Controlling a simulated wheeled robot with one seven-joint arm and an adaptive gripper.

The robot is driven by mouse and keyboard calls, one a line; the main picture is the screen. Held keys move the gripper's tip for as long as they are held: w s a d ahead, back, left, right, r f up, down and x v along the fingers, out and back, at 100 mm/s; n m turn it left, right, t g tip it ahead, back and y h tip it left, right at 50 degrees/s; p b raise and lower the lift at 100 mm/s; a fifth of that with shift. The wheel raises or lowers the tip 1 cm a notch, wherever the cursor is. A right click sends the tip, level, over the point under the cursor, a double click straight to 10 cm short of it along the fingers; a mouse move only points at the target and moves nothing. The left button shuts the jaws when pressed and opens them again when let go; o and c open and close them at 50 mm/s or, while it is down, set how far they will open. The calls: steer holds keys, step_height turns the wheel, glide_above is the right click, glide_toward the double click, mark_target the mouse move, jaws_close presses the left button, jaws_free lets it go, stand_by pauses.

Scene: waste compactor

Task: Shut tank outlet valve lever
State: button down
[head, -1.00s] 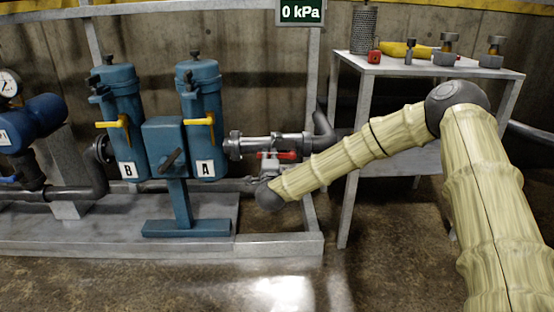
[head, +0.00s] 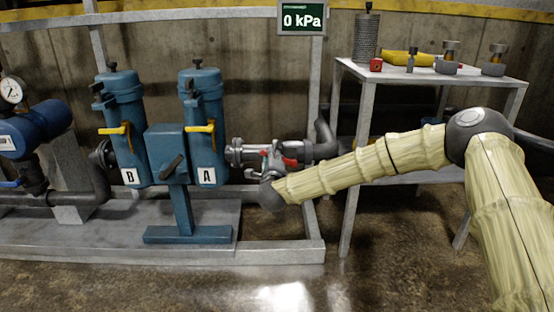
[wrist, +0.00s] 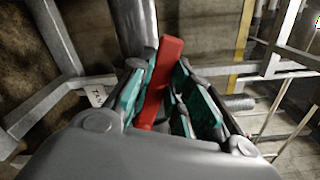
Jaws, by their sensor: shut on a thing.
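The red valve lever (wrist: 162,85) stands between my gripper's teal-padded fingers in the wrist view, and my gripper (wrist: 170,78) is shut on it. The lever's upper end sticks out past the fingers; its lower part is hidden. In the head view the red lever (head: 290,162) shows at the grey pipe (head: 305,149) right of the blue filter housing marked A (head: 206,130). My gripper (head: 271,166) is small there and partly hidden behind my wrist. Whether the valve is open or shut cannot be told.
A second blue housing, marked B (head: 127,130), stands to the left, with a yellow handle on each housing. A grey table (head: 425,78) with tools stands right, behind my arm. The floor in front is clear.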

steer(key=c, duration=1.3)
jaws_free()
steer(key=shift+s+a, duration=0.15)
steer(key=shift+s, duration=3.85)
